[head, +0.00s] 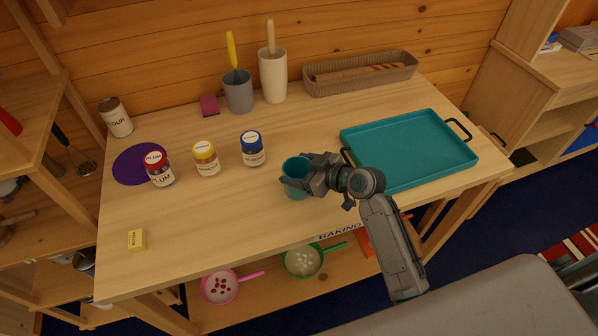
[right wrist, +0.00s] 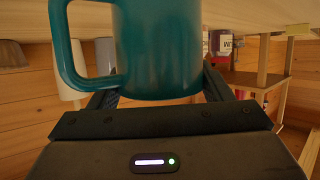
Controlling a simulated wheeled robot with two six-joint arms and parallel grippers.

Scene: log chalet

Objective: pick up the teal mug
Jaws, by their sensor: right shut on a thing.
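The teal mug (head: 296,172) stands near the front middle of the wooden table, left of the teal tray. My right gripper (head: 303,180) reaches it from the right and is shut on it. In the right wrist view the mug (right wrist: 160,50) fills the space between the fingers (right wrist: 160,88), with its handle toward the left of that picture. I cannot tell whether the mug's base touches the table or is slightly above it. My left gripper does not show.
The teal tray (head: 455,157) lies close at the right. Jars with blue (head: 252,150), yellow (head: 206,159) and red (head: 159,169) lids stand to the left. A grey cup (head: 238,95), cream cup (head: 273,80) and long basket (head: 315,87) are behind. The front-left tabletop is mostly clear.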

